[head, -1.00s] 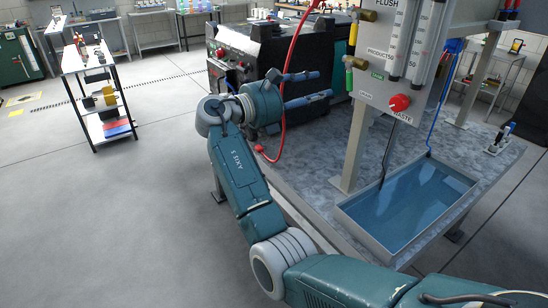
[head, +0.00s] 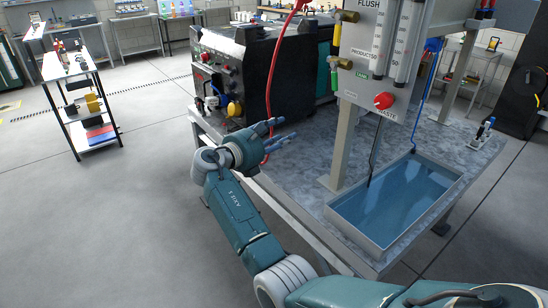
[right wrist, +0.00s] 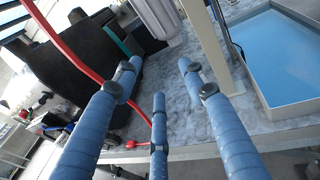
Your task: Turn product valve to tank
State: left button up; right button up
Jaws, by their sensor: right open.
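The panel (head: 352,90) stands at the upper right in the head view, with a label that reads PRODUCT. A small green label, too small to read, sits below PRODUCT. A red knob (head: 384,100) is lower on the panel. My right gripper (head: 281,132) is open and empty, left of and below the panel, apart from the valve. Its three spread blue fingers show in the right wrist view (right wrist: 158,75). My left gripper is not in view.
A red hose (head: 270,85) hangs close behind my right fingers. A blue-filled tray (head: 352,240) sits on the grey bench (head: 300,180). A dark machine (head: 290,70) stands behind. A small shelf cart (head: 68,75) is at the left.

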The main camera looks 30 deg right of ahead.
notch_tip(320, 180, down, 9)
jog(key=w+a+t+y, duration=0.1)
jog(key=shift+a+r+y, duration=0.2)
jog(key=shift+y, duration=0.2)
jog(key=shift+w, duration=0.1)
jog(key=shift+c, duration=0.3)
